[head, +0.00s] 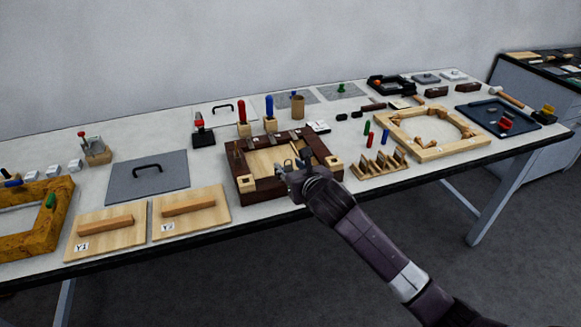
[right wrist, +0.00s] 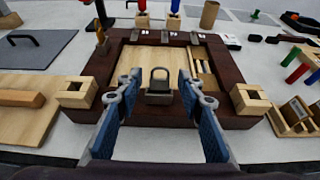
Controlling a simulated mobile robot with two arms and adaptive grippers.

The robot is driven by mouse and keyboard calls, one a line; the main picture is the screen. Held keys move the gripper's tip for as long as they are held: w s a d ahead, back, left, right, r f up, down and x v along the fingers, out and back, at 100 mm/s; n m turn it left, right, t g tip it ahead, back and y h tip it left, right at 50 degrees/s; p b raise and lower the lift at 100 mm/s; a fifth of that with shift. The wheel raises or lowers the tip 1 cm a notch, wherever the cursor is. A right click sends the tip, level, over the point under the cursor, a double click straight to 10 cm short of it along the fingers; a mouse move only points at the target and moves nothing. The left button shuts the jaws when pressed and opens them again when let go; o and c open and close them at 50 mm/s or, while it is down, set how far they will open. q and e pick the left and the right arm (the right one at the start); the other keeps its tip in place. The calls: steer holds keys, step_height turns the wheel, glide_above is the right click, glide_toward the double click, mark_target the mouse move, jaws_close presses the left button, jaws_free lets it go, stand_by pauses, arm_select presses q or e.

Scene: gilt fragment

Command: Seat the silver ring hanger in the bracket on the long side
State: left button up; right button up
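A grey ring hanger (right wrist: 160,84), a rounded loop on a blocky lower part, shows at the middle of the near long side of a dark wooden frame (right wrist: 215,60) in the right wrist view. My right gripper (right wrist: 159,80) is open, with one blue-padded finger on each side of the hanger and visible gaps between. In the head view my right gripper (head: 289,172) is over the near side of the frame (head: 262,195). I cannot tell any bracket apart from the hanger's lower part, nor whether the hanger is seated. My left gripper is not in view.
Pale corner blocks (right wrist: 76,92) and (right wrist: 250,98) flank the gripper on the frame. Red-handled (head: 242,115) and blue-handled (head: 269,108) tools stand behind it. A slotted wooden rack (head: 379,164) is to the right, two pale boards (head: 190,211) to the left.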

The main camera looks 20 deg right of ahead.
steer(key=shift+s+r, duration=0.25)
steer(key=v, duration=1.1)
steer(key=shift+s, duration=0.25)
